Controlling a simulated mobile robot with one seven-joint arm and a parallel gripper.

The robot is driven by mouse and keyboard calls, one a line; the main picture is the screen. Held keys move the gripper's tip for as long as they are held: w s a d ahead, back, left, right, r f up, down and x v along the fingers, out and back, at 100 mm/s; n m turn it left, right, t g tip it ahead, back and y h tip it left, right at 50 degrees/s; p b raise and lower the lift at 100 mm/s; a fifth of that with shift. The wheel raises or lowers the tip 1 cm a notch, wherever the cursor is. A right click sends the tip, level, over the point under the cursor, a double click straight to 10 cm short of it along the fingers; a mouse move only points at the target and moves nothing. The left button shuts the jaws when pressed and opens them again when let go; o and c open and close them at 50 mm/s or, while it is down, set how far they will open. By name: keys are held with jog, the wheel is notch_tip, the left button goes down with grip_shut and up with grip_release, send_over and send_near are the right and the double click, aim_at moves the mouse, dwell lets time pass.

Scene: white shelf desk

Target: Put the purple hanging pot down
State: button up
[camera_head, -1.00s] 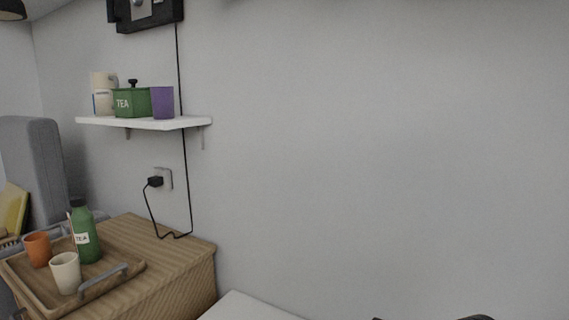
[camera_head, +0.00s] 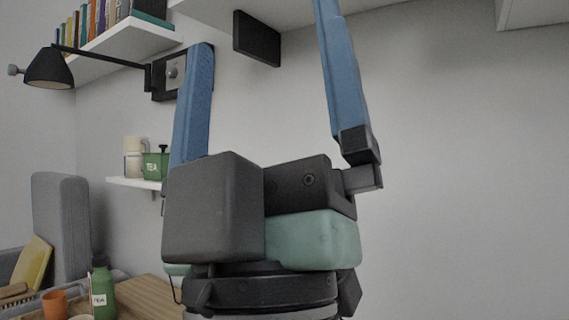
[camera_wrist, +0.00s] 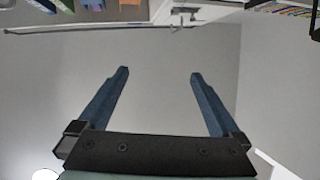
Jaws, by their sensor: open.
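In the earlier head view a purple container stood at the right end of the small white wall shelf; that end is now behind my gripper. In the head view my gripper (camera_head: 266,30) rises large in front of the wall, with its two blue fingers pointing up and wide apart. In the wrist view my gripper (camera_wrist: 160,74) is open, with nothing between the fingers but grey background.
A black lamp (camera_head: 50,70) juts from the wall beneath a bookshelf (camera_head: 122,42). A green bottle (camera_head: 102,285) and orange cup (camera_head: 54,304) stand lower left.

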notch_tip(320, 180, down, 6)
jog(key=w+d+m+g+h, duration=0.1)
jog(key=m+g+h, duration=0.2)
jog(key=m, duration=0.5)
jog(key=shift+w+d+g+h, duration=0.25)
jog(key=shift+d+g+h, duration=0.05)
jog(key=shift+g+h, duration=0.1)
notch_tip(320, 180, up, 45)
jog(key=p, duration=4.4)
jog(key=shift+p, duration=0.4)
